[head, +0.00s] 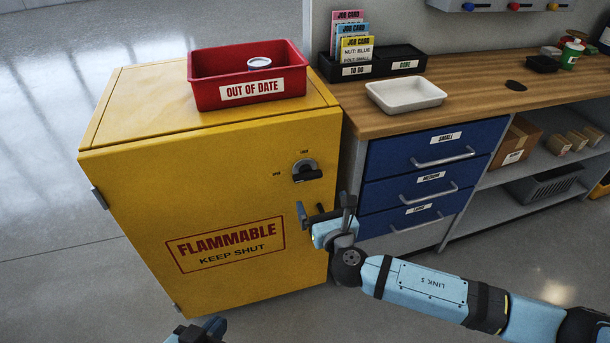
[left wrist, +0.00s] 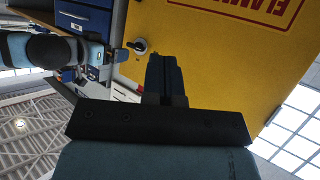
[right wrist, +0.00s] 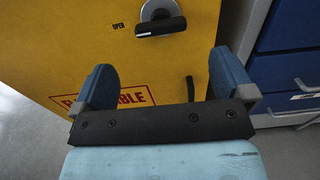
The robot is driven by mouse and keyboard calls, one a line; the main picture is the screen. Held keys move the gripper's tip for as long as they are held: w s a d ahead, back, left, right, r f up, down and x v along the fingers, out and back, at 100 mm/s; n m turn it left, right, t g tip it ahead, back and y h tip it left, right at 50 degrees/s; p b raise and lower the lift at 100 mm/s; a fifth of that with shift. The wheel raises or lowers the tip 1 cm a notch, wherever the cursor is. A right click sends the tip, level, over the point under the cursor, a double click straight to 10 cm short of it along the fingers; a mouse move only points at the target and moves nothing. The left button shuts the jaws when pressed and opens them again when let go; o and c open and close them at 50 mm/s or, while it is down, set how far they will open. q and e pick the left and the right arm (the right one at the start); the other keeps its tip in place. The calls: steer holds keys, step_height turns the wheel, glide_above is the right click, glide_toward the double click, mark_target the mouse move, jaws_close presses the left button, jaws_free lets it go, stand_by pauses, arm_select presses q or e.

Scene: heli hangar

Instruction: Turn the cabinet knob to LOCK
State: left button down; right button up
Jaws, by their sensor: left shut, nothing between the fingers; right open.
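The cabinet knob (head: 306,171) is a black bar on a round grey plate, on the yellow cabinet's door (head: 150,185). In the right wrist view the knob (right wrist: 160,20) lies about level, its white-marked end at left beside the OPEN label. LOCK is printed above it in the head view. My right gripper (head: 325,209) is open and empty, below and right of the knob, apart from it; its two blue fingers (right wrist: 164,76) show in its wrist view. My left gripper (head: 200,328) is at the bottom edge, shut and empty (left wrist: 165,75). The knob (left wrist: 139,46) also shows beyond it.
A red OUT OF DATE bin (head: 248,85) holding a white-lidded item stands on the cabinet. At right is a workbench (head: 470,85) with blue drawers (head: 425,165), a white tray (head: 405,94) and job cards (head: 352,45). The floor at left is clear.

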mark_target(309, 177)
steer(key=b+x, duration=0.2)
steer(key=x, duration=0.8)
steer(key=shift+f, duration=0.15)
steer(key=shift+w+a, duration=0.2)
steer(key=shift+w, duration=0.25)
arm_select(q)
steer(key=r, duration=0.1)
steer(key=w+d+r+t+h, duration=0.1)
steer(key=r, duration=0.1)
steer(key=w+d+r+t, duration=0.1)
steer(key=shift+w+d+r+h, duration=0.1)
steer(key=shift+r+h, duration=0.15)
steer(key=shift+h, duration=0.05)
arm_select(e)
steer(key=shift+w, duration=0.1)
steer(key=c, duration=0.8)
arm_select(q)
steer(key=shift+f, duration=0.15)
